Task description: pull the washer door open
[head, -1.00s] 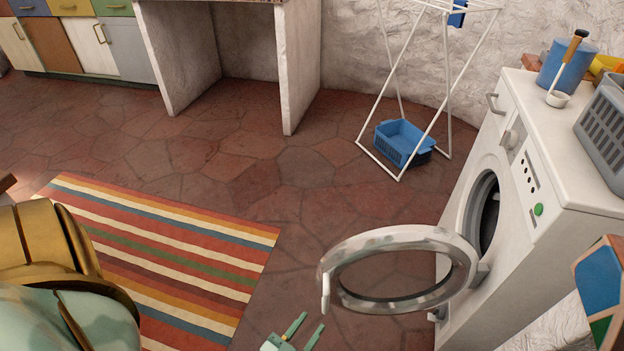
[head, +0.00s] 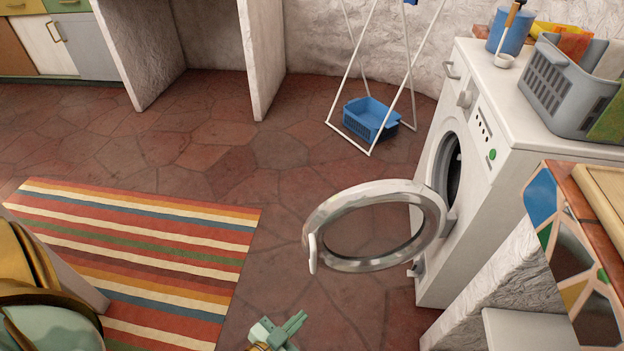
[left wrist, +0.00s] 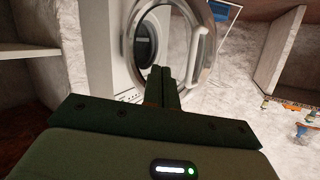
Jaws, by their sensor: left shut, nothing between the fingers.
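The white washer (head: 497,108) stands at the right in the head view. Its round door (head: 318,217) is swung wide open, and the dark drum opening (head: 452,172) shows behind it. My left gripper (head: 298,318) is at the bottom of the head view, below the door and apart from it, with its fingers together and empty. In the left wrist view the shut fingers (left wrist: 162,76) point toward the washer (left wrist: 103,45), with the open door ring (left wrist: 207,45) beyond them. My right gripper is not in view.
A striped rug (head: 150,245) lies on the stone floor at the left. A drying rack with a blue basket (head: 369,119) stands behind the door. A grey laundry basket (head: 556,88) sits on the washer. A mosaic counter (head: 592,215) is at the right edge.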

